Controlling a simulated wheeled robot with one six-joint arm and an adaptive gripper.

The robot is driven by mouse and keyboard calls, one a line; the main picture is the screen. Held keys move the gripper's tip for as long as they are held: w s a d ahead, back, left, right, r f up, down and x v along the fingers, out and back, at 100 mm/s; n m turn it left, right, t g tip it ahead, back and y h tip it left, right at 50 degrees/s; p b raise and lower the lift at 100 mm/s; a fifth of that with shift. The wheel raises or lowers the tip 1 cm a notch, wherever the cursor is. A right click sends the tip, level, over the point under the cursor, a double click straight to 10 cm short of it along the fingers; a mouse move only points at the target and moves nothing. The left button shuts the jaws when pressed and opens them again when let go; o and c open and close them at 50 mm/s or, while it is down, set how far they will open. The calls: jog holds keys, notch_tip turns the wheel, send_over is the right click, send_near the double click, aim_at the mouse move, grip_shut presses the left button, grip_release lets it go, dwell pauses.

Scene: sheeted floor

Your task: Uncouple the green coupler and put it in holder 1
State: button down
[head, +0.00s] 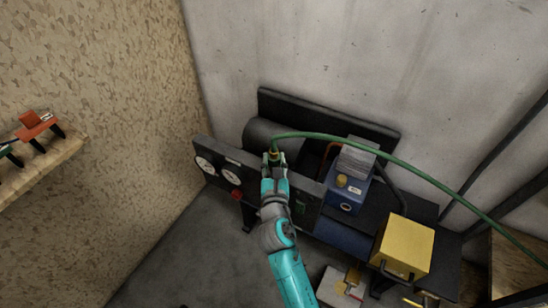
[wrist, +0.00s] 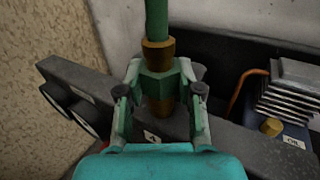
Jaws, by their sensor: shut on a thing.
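The green coupler (wrist: 157,82) has a green body with a brass collar, and a green hose (wrist: 156,20) rises from its top. My gripper (wrist: 161,90) is shut around the coupler, one finger on each side; it also shows in the head view (head: 274,166). A brass part (wrist: 158,107) shows below the green body, above the dark panel (wrist: 220,138) with a small white label. I cannot tell whether the coupler is still joined to the panel. No holder number is readable; a wooden shelf (head: 50,168) at the far left carries holder-like pieces.
The panel carries two white gauges (head: 206,166) and a red part (head: 236,194). A blue unit with a grey finned block (head: 356,160) and a yellow box (head: 404,246) stand to the right. The hose arcs right across the machine. Floor left of the machine is clear.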

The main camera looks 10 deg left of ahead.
aim_at(274, 150)
jog(key=c, duration=1.5)
grip_release()
grip_shut()
jog(key=shift+r, duration=2.55)
jog(key=shift+r, duration=1.95)
